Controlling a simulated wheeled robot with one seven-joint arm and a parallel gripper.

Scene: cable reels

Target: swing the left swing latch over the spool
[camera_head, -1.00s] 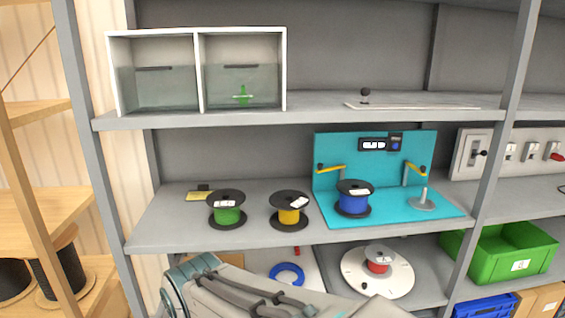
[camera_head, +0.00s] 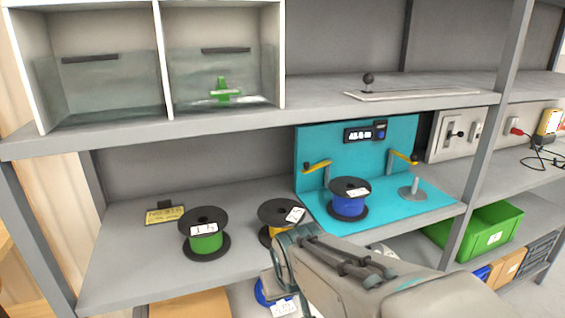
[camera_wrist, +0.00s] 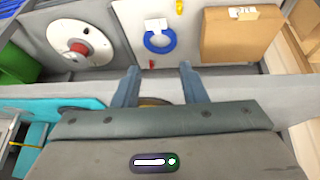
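The left swing latch (camera_head: 318,166) is a yellow arm with a dark knob on a grey post. It stands at the left of the teal station (camera_head: 312,143), its arm pointing left. The blue spool (camera_head: 348,205) with black flanges sits upright on the station, in front and to the right of that latch; the latch arm is not over it. My gripper (camera_wrist: 158,76) is open and empty in the wrist view, fingers apart. In the head view my arm's end is in front of the yellow spool, left of and below the blue spool; the fingers are hidden there.
A green spool (camera_head: 205,238) and a partly covered yellow spool (camera_head: 272,213) stand left of the station. A right yellow latch (camera_head: 402,157) and a bare peg (camera_head: 414,187) are on its right. The upper shelf (camera_head: 330,113) overhangs. A green bin (camera_head: 480,228) is lower right.

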